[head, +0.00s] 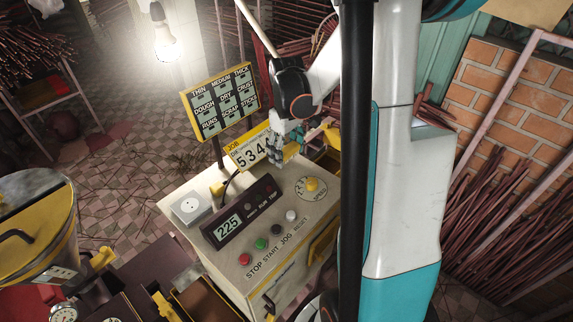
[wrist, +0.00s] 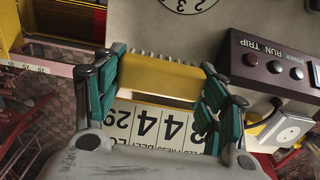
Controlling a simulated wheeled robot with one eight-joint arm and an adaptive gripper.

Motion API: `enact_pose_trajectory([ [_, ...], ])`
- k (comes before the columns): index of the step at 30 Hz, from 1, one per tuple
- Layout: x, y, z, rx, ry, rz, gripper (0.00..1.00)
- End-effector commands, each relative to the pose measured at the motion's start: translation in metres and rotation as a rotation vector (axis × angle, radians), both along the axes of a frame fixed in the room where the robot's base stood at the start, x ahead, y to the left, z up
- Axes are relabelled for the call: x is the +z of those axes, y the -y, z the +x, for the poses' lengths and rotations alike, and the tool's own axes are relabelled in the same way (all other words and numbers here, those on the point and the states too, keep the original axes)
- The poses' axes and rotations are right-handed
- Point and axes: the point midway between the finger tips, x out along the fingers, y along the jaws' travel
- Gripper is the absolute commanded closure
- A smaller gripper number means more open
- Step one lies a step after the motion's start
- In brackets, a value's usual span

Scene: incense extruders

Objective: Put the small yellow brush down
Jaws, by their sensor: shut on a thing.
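The small yellow brush (wrist: 158,76) is between the teal finger pads of my gripper (wrist: 160,88), with a row of pale bristles along its upper edge in the wrist view. My gripper (head: 291,143) is shut on the brush. In the head view it is over the back part of the beige control cabinet (head: 245,212), beside the yellow-edged number card (head: 247,151). The brush is hard to make out there, as the fingers partly hide it. Whether the brush touches the cabinet top, I cannot tell.
The cabinet top carries a speed knob (head: 312,184), a dark display panel (head: 238,212) and several coloured buttons (head: 261,244). A sign board (head: 221,101) stands behind on a post. A yellow-lidded drum (head: 35,225) is at left. Bundles of incense sticks (head: 505,205) lean at right.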

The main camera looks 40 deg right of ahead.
Motion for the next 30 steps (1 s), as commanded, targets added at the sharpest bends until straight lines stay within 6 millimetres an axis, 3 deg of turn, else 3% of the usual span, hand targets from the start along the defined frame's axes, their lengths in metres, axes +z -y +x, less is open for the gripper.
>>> enact_pose_trajectory([
  [8,-0.021,0.0,0.0,0.0,0.0,0.0,0.73],
  [15,-0.052,0.0,0.0,0.0,0.0,0.0,0.73],
  [27,-0.058,0.0,0.0,0.0,0.0,0.0,0.73],
  [28,-0.056,0.0,0.0,0.0,0.0,0.0,0.28],
  [30,-0.056,0.0,0.0,0.0,0.0,0.0,0.15],
])
